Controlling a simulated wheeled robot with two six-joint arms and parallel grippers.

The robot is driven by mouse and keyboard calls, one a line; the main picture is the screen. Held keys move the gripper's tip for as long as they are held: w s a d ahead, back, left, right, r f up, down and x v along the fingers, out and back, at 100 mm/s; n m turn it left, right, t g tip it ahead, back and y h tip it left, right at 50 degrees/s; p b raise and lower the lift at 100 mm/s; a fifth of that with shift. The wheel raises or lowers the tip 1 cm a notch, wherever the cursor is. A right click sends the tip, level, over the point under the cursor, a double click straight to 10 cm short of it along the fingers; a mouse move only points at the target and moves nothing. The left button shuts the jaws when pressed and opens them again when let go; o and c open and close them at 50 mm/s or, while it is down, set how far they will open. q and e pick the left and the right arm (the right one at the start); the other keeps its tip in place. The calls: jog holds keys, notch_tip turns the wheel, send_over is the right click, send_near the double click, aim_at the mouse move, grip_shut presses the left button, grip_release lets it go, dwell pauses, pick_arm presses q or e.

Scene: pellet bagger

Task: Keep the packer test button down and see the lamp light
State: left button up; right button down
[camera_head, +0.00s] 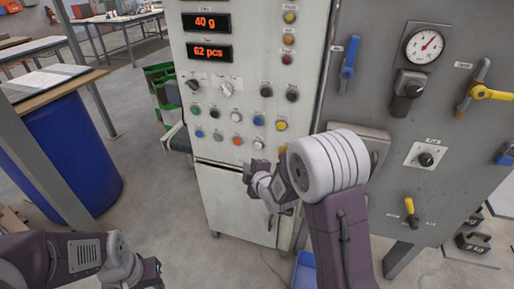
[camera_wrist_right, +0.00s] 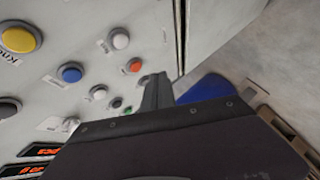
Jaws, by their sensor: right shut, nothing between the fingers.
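The packer's control panel (camera_head: 240,95) carries several round buttons in rows, including an orange-red button (camera_head: 236,141), a blue button (camera_head: 200,133) and a yellow button (camera_head: 281,125). Their labels are too small to read, so I cannot tell which is the test button. Yellow, orange and red round fittings (camera_head: 288,39) sit at the upper right; none looks clearly lit. My right gripper (camera_head: 250,167) is shut and empty in front of the lower panel. In the right wrist view its fingers (camera_wrist_right: 156,92) reach beside the orange-red button (camera_wrist_right: 135,65); contact cannot be told. My left gripper is out of view.
Two red displays (camera_head: 207,52) read 40 g and 62 pcs. A grey cabinet (camera_head: 375,75) with a gauge, blue and yellow handles stands at right. A blue drum (camera_head: 65,150) stands at left. Open floor lies between drum and packer.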

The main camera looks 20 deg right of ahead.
aim_at(258, 146)
jog(key=shift+w+d+p, duration=0.35)
jog(key=shift+w+d, duration=0.45)
jog(key=shift+w, duration=0.35)
jog(key=shift+w+d+p, duration=0.4)
jog(key=shift+w+d, duration=0.45)
jog(key=shift+w, duration=0.35)
jog(key=shift+w+d+p, duration=0.35)
jog(key=shift+w+d, duration=0.45)
jog(key=shift+w, duration=0.35)
jog(key=shift+w, duration=0.1)
jog(key=shift+w+d, duration=0.2)
jog(key=shift+w, duration=0.05)
jog(key=shift+w+d, duration=0.3)
jog(key=shift+w, duration=0.1)
dwell(1.6)
dwell(0.6)
jog(key=shift+s+a+b, duration=0.55)
jog(key=shift+s, duration=0.2)
